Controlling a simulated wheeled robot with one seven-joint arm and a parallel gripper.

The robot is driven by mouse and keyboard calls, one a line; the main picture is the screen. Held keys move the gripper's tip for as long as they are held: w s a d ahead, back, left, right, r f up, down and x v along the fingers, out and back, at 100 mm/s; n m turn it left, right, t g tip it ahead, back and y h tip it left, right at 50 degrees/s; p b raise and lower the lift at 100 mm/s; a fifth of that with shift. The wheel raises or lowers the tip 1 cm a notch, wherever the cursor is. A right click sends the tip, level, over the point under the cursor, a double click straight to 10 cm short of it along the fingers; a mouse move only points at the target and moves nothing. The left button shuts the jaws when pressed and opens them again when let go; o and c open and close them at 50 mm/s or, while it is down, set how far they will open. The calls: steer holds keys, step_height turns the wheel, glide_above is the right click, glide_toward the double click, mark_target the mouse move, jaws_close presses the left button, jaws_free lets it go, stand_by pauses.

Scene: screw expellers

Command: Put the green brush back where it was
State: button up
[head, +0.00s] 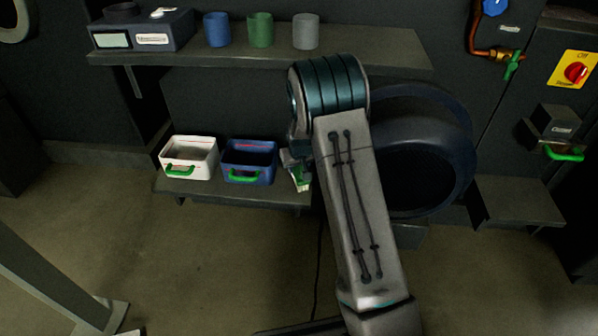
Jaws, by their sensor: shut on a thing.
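The green brush (301,181) shows as a small green piece with pale bristles at its lower end. My gripper (294,163) is shut on it. The brush hangs just right of the blue bin, near the front edge of the lower shelf. My arm hides part of the gripper and the area behind it. I cannot tell whether the brush touches the shelf.
A white bin (189,142) and a blue bin (262,147), both with green handles, stand on the lower shelf (239,190). Blue, green and grey cups stand on the upper shelf (362,46). A large dark ring (440,125) is behind my arm. The floor in front is mostly clear.

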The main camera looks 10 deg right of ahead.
steer(key=shift+f, duration=0.45)
steer(key=shift+f, duration=0.2)
steer(key=o, duration=0.9)
steer(key=shift+r, duration=0.1)
